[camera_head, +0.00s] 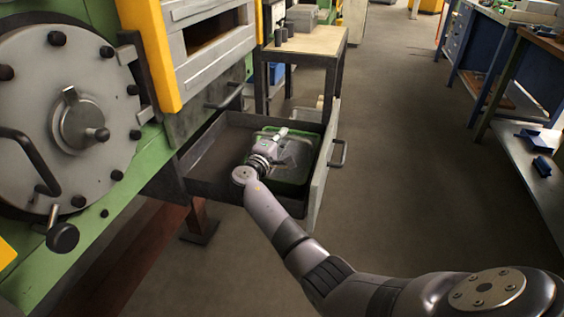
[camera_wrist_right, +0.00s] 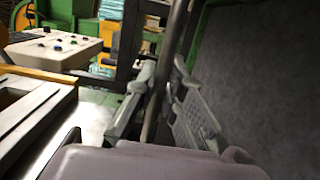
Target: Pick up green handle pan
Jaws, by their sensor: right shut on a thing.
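The green-rimmed pan (camera_head: 290,177) is inside the open drawer (camera_head: 222,147) in the head view, partly hidden by my right gripper and wrist. In the wrist view the pan's dark surface (camera_wrist_right: 262,75) with a green edge fills the right side. My right gripper (camera_head: 290,142) is over the pan inside the drawer. In the wrist view my right gripper (camera_wrist_right: 163,100) has its fingers on either side of a dark bar, which looks like the pan's handle (camera_wrist_right: 168,65), and is shut on it. My left gripper is not in view.
The drawer front with its handle (camera_head: 338,153) stands out into the aisle. A small table (camera_head: 305,42) with dark cylinders is behind the drawer. The green machine with a round bolted door (camera_head: 60,160) is at the left. Workbenches (camera_head: 535,75) line the right; the floor between is clear.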

